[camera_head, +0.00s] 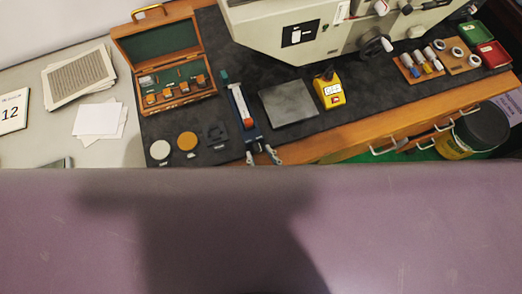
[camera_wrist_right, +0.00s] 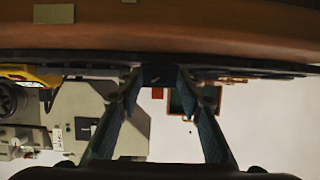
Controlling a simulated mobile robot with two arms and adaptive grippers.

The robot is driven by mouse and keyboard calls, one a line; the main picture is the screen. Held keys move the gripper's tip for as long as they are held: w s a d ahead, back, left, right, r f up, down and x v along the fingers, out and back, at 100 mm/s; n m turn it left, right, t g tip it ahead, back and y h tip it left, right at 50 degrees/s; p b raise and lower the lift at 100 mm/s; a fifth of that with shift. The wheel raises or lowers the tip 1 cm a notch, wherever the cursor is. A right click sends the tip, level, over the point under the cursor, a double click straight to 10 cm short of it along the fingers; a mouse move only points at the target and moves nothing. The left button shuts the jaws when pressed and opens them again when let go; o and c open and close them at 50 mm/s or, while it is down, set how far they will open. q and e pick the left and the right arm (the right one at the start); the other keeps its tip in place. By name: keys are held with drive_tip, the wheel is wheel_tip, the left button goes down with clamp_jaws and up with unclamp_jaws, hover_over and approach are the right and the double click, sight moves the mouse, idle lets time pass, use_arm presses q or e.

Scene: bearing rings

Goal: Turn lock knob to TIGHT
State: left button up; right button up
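A long blue and white device (camera_head: 240,104) with a red part lies on the black mat, its near end at the bench's front edge. My right gripper (camera_head: 254,134) is at that near end. In the right wrist view my right gripper (camera_wrist_right: 160,77) has its two fingers slanting towards each other, with a small dark piece between the tips. I cannot tell whether the fingers press on it. No part is clearly readable as the lock knob, and no TIGHT mark is legible. My left gripper is not in view.
A grey plate (camera_head: 289,103) and a yellow box (camera_head: 329,91) lie right of the device. An open wooden case (camera_head: 168,100) and round discs (camera_head: 187,141) lie left. A large machine (camera_head: 300,35) stands behind. A purple surface (camera_head: 400,230) fills the foreground.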

clamp_jaws()
